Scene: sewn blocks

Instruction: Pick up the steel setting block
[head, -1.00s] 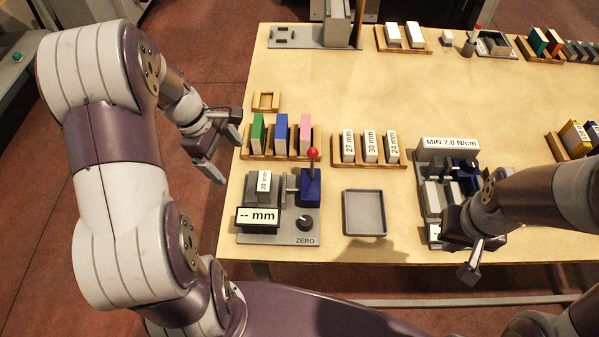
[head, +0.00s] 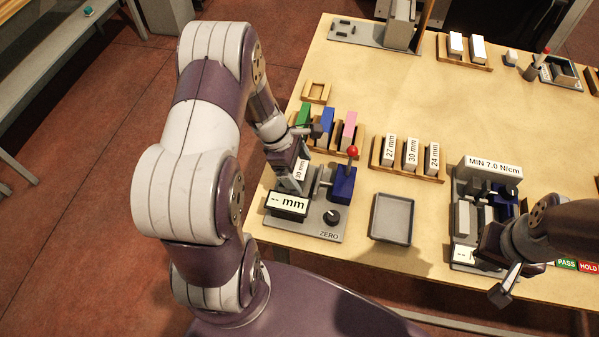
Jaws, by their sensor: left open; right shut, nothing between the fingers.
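The steel setting block (head: 300,171), with a 30 mm label, stands on the grey gauge (head: 318,225) with the blue lever housing, behind the "-- mm" display. My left gripper (head: 292,172) is open and has its fingers at the block, partly covering it. I cannot tell whether the fingers touch it or sit on both sides of it. My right gripper (head: 506,287) is shut and empty, near the front table edge by the second grey device.
A red-knobbed lever (head: 352,152) rises close right of the block. Behind stand a rack of green, blue and pink blocks (head: 348,132) and a rack of 27, 30 and 24 mm blocks (head: 411,156). An empty grey tray (head: 391,218) lies to the right. The second device (head: 490,170) reads MIN 7.0 N/cm.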

